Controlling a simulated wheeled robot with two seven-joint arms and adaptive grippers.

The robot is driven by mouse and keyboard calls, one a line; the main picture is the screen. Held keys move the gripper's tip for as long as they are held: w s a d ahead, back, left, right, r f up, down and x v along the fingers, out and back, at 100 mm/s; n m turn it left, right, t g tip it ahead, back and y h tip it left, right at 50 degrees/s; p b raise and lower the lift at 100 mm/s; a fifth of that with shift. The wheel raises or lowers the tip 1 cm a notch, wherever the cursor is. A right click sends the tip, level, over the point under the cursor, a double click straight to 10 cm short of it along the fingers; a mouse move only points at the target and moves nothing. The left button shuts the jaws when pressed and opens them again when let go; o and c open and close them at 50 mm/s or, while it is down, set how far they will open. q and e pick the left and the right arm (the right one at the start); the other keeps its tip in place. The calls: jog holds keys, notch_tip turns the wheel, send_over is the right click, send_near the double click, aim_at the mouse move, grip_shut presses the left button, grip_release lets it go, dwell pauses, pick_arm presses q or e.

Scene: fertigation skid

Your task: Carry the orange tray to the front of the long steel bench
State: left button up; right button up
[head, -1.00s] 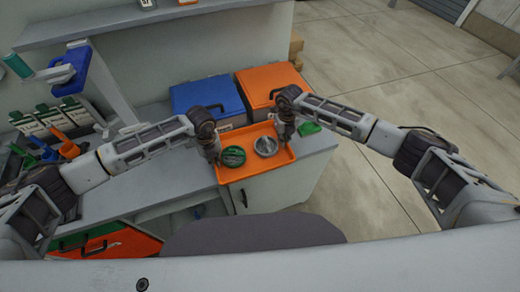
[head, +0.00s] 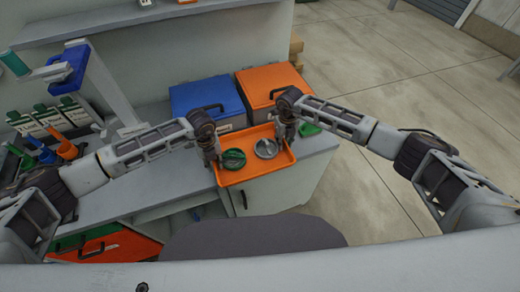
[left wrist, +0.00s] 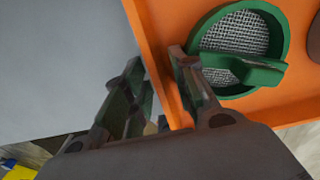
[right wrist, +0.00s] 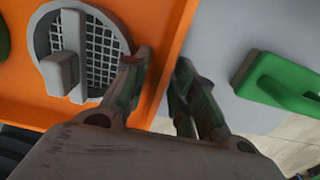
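The orange tray (head: 257,177) is at the near right end of the steel bench (head: 105,205), in front of the lidded boxes. I cannot tell if it touches the bench top. It holds a green-rimmed mesh strainer (head: 233,159) and a grey-rimmed one (head: 266,148); they also show in the left wrist view (left wrist: 280,40) and right wrist view (right wrist: 102,55).
A blue box (head: 208,98) and an orange box (head: 270,86) stand close behind the tray. A green object (head: 310,128) lies just right of it on the bench. Bottles and funnels (head: 66,150) stand at the left. Open floor (head: 400,80) lies to the right.

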pick_arm(q)
jog(key=shift+d+r, duration=0.1)
pick_arm(e)
jog(key=shift+a, duration=0.1)
pick_arm(q)
jog(key=shift+r, duration=3.9)
pick_arm(e)
jog(key=shift+r, duration=0.1)
notch_tip(320, 180, up, 12)
pick_arm(q)
jog(key=shift+f, duration=0.1)
pick_arm(e)
jog(key=shift+s, duration=0.1)
